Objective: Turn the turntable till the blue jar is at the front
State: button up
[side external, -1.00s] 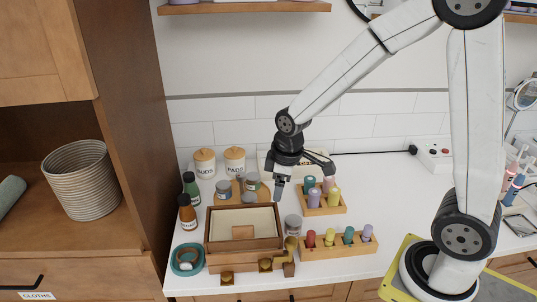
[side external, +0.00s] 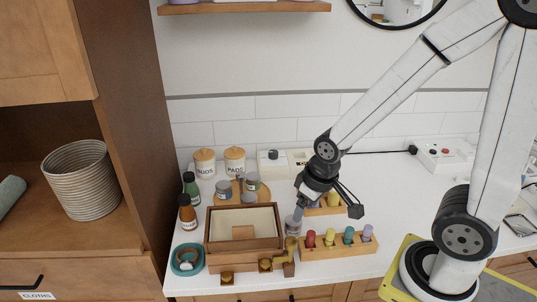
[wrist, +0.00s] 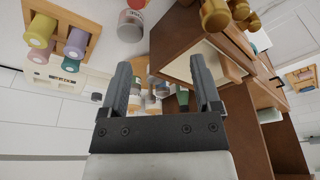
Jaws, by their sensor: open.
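The turntable (side external: 236,187) is a round wooden tray behind the open wooden box, with a small upright post near its middle. Several small lidded jars stand on it: one at its left (side external: 223,189), one at its right rear (side external: 252,181) and one at its front right (side external: 249,197), partly behind the box. They look grey to grey-blue; I cannot tell which is the blue jar. My gripper (side external: 299,211) is open and empty, to the right of the turntable and apart from it, above a loose grey jar (side external: 292,226). The wrist view shows both fingers (wrist: 162,75) spread.
The open wooden box (side external: 243,227) blocks the turntable's front. Dark bottles (side external: 187,212) stand left, lidded canisters (side external: 205,162) behind.

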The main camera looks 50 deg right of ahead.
jog(key=shift+w, duration=0.1)
jog(key=r+m+g, duration=0.1)
jog(key=m+g, duration=0.1)
jog(key=g, duration=0.1)
send_over(241, 174)
jog(key=shift+r, duration=0.2)
jog(key=shift+f, duration=0.1)
jog(key=shift+f, duration=3.8)
grip_shut()
